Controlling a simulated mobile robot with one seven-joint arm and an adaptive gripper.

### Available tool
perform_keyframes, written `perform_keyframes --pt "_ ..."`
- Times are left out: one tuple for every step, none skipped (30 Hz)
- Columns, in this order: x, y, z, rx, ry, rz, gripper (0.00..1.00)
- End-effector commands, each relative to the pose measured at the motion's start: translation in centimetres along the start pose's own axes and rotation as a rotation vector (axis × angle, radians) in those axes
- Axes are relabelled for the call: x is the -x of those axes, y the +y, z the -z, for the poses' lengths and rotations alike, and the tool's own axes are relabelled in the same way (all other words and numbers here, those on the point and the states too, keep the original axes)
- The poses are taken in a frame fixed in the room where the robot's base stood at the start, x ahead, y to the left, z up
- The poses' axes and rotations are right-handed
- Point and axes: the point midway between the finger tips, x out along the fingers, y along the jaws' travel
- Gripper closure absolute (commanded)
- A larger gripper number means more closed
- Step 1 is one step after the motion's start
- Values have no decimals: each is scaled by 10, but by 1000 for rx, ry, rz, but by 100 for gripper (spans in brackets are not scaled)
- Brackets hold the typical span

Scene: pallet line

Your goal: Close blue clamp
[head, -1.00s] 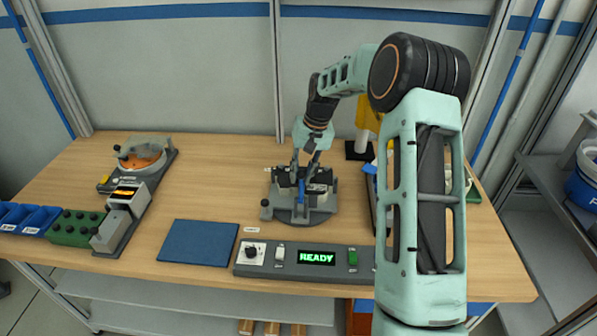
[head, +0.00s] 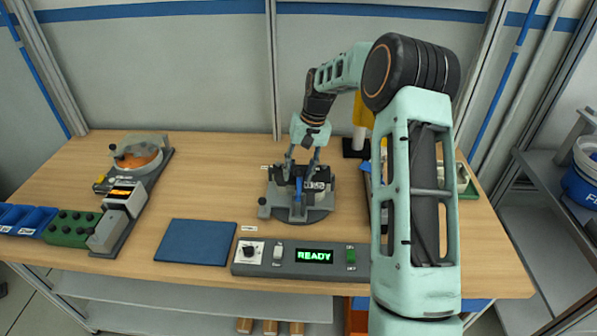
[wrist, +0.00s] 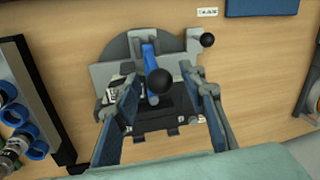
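The blue clamp (head: 298,187) is a blue lever on a grey round-based fixture (head: 309,217) in the middle of the bench. In the wrist view the blue lever (wrist: 149,57) ends in a black ball knob (wrist: 159,82), which points toward the camera. My gripper (head: 300,178) is over the fixture, pointing down. In the wrist view its two fingers (wrist: 161,86) are apart, one on each side of the knob, with gaps showing on both sides. Whether the fingertips reach down level with the knob is hard to tell.
A control box (head: 300,260) with a green READY display stands in front of the fixture. A blue mat (head: 196,242) lies front left. A device with an orange round part (head: 138,158) stands at the left. Blue rings (wrist: 20,115) show at the wrist view's left edge.

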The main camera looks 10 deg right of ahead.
Motion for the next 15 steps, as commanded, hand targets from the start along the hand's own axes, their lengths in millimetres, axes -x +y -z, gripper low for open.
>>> perform_keyframes --pt "0 0 0 0 0 0 62" --pt "1 0 0 0 0 0 62" --pt "2 0 0 0 0 0 62" --pt "4 0 0 0 0 0 62" --pt "6 0 0 0 1 0 62" --pt "11 0 0 0 2 -1 62" --pt "15 0 1 0 3 -1 62" --pt "20 0 1 0 3 -1 62" --pt "28 0 1 0 4 -1 62" --pt "34 0 1 0 5 -2 62" --pt "41 0 1 0 4 -2 62" --pt "50 0 1 -1 6 -1 62" --pt "57 0 1 -1 4 -1 62" --pt "63 0 1 -2 5 -1 62" --pt "72 0 1 -1 5 -1 62"
